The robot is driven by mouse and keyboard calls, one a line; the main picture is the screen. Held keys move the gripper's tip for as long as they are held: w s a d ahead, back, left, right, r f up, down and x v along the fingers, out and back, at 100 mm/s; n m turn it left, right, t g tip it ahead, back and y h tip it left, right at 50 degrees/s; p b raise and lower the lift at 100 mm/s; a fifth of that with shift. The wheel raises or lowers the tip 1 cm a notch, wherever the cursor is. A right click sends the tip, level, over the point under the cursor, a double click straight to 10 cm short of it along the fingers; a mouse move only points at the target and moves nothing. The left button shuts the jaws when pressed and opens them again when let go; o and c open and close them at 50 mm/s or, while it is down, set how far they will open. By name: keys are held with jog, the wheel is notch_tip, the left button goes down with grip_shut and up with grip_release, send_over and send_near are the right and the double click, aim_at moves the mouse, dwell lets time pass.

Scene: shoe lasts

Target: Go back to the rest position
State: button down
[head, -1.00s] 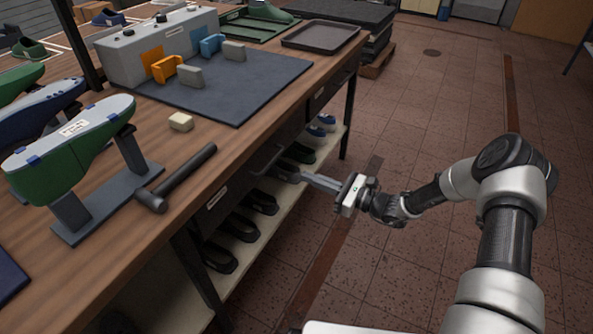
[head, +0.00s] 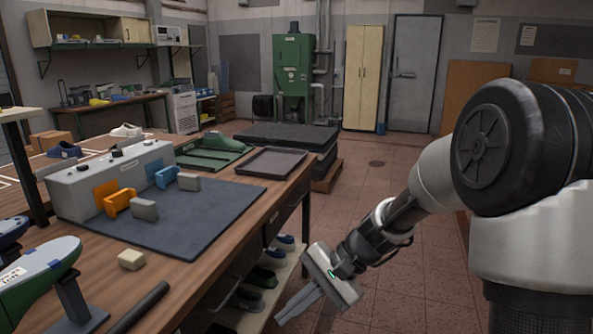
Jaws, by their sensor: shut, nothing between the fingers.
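My gripper (head: 298,305) is in the lower middle of the head view, over the aisle just right of the workbench (head: 215,263). Its fingers point down and to the left and are together, with nothing between them. My arm reaches in from the right side, bent. The gripper looks apart from the bench edge and the shelf below it.
On the bench are a dark mat (head: 190,225), a grey control box (head: 105,180), an orange block (head: 119,202), a blue block (head: 167,177), a dark tray (head: 271,163) and a shoe last (head: 35,275). Shoes (head: 262,277) sit on the shelf beneath. The floor (head: 400,270) behind is clear.

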jog(key=s+d+r+n+t+h, duration=0.7)
jog(key=s+d+r+h, duration=0.2)
jog(key=s+d+r, duration=0.65)
notch_tip(320, 180, up, 21)
jog(key=p, duration=2.2)
jog(key=shift+s+f+p, duration=0.15)
jog(key=shift+p, duration=0.15)
